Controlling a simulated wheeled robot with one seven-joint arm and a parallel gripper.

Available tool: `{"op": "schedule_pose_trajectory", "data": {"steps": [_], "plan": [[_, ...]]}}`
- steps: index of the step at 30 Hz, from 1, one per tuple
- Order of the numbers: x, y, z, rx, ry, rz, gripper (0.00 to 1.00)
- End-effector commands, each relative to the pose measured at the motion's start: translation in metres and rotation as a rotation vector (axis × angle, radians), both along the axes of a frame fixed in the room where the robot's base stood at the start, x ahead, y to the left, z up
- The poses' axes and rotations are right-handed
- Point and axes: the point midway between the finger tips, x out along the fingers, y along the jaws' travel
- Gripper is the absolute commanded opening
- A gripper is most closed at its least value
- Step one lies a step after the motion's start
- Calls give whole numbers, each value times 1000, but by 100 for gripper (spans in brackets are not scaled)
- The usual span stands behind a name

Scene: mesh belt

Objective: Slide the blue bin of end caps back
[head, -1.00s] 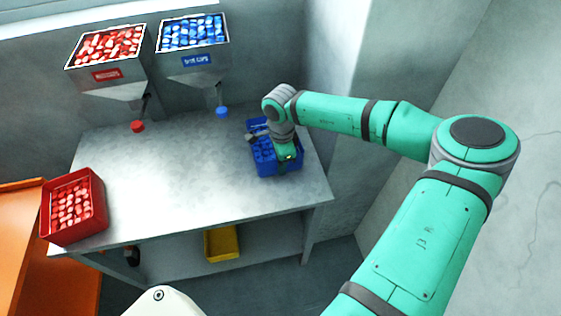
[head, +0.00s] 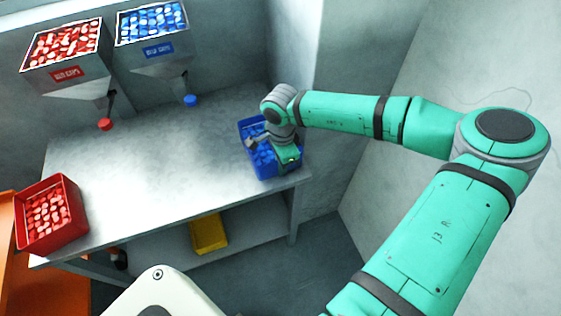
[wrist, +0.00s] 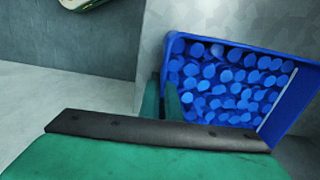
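The blue bin (head: 265,172) of blue end caps sits at the right end of the grey table, close to its front edge. It also shows in the wrist view (wrist: 292,112), filled with round blue caps. My gripper (wrist: 161,102) is at the bin's near wall, its two green fingers close together with the wall's rim between them. In the head view my wrist and gripper (head: 287,158) cover part of the bin's right side. The fingertips are partly hidden behind the dark bar in the wrist view.
A red bin (head: 50,240) of red caps stands at the table's left front. Red (head: 62,50) and blue (head: 152,30) cap hoppers hang on the back wall. A yellow bin (head: 209,233) is on the lower shelf. A wall is close on the right; the table's middle is clear.

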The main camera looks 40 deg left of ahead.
Motion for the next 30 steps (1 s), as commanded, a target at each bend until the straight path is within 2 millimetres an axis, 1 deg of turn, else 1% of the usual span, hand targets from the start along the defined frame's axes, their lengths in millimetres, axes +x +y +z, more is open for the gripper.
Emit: {"op": "schedule_pose_trajectory", "data": {"steps": [16,17,18,19,20,27,30], "plan": [[-4,-3,0,0,-1,15,0],[-4,-3,0,0,-1,15,5],[-4,-3,0,0,-1,15,15],[-4,-3,0,1,0,15,22],[-4,-3,0,1,0,15,25],[-4,-4,0,1,0,15,25],[-4,-4,3,0,-1,14,25]]}}
